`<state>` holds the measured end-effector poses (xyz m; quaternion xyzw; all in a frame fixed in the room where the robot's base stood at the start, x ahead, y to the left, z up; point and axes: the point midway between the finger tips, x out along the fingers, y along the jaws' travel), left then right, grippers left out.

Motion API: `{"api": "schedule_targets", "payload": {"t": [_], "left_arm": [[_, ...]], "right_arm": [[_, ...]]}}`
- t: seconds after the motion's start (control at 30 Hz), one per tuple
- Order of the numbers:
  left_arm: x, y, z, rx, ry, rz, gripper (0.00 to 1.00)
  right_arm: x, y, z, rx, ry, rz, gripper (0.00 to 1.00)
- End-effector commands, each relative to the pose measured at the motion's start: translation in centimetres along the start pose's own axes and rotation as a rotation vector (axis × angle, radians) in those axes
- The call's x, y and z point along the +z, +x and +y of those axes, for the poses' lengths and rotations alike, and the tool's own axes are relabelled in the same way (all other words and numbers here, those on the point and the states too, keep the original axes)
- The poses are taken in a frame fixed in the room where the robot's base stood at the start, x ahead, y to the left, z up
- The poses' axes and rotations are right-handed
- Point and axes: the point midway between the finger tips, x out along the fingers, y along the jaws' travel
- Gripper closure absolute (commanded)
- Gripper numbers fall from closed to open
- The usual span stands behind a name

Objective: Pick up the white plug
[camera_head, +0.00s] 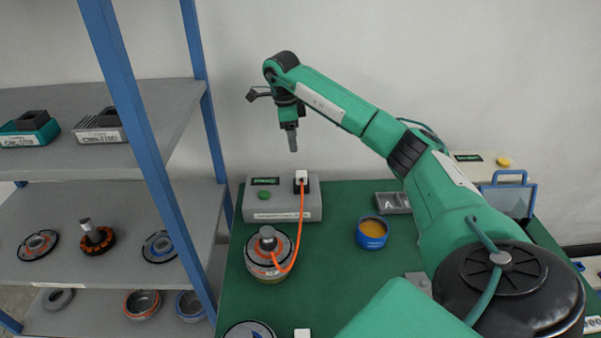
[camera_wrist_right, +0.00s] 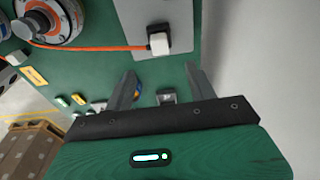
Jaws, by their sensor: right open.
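The white plug (camera_head: 301,176) sits in a black socket on the grey test box (camera_head: 262,214) at the back of the green table. An orange cable (camera_head: 297,236) runs from the plug to the hub motor (camera_head: 266,262) in front of the box. My right gripper (camera_head: 292,143) hangs above the plug, pointing down and apart from it. In the right wrist view the plug (camera_wrist_right: 159,44) lies ahead of the two spread fingers (camera_wrist_right: 160,72), with nothing between them. My left gripper is out of view.
A blue round tin (camera_head: 371,233) and a grey tray (camera_head: 392,203) stand right of the box. A blue-posted shelf (camera_head: 100,205) with motor parts stands at the left. A white wall is close behind. Bare green tabletop lies between the motor and the tin.

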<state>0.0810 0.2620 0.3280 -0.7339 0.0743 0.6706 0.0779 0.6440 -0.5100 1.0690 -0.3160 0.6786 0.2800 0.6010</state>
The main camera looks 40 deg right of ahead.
Motion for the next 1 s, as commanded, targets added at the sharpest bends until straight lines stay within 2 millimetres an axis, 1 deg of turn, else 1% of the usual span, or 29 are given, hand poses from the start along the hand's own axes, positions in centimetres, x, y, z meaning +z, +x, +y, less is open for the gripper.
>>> {"api": "schedule_targets", "payload": {"t": [0.13, 0.3, 0.4, 0.53, 0.63, 0.83, 0.9, 1.0], "left_arm": [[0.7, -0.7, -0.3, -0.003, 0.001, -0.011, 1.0], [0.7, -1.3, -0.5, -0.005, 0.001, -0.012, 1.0], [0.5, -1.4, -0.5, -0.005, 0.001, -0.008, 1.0], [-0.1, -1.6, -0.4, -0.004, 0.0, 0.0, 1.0], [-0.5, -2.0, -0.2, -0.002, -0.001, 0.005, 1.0], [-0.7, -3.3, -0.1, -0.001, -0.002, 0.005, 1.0], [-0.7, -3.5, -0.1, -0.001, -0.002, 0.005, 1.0], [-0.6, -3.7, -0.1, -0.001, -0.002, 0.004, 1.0]], "right_arm": [[-0.1, 2.7, 0.1, 0.005, 0.001, 0.004, 0.44], [-0.1, 5.7, 0.1, 0.005, 0.001, 0.003, 0.44], [-0.1, 6.8, 0.0, 0.002, 0.002, 0.001, 0.44], [-0.1, 7.5, 0.0, 0.002, 0.001, 0.001, 0.44], [-0.3, 8.1, 0.1, 0.003, 0.001, 0.001, 0.44], [-0.9, 10.4, 0.1, 0.005, 0.002, 0.002, 0.44], [-0.8, 11.5, 0.1, 0.004, 0.0, 0.001, 0.44], [-0.7, 12.4, 0.1, 0.003, -0.001, 0.001, 0.44]]}}
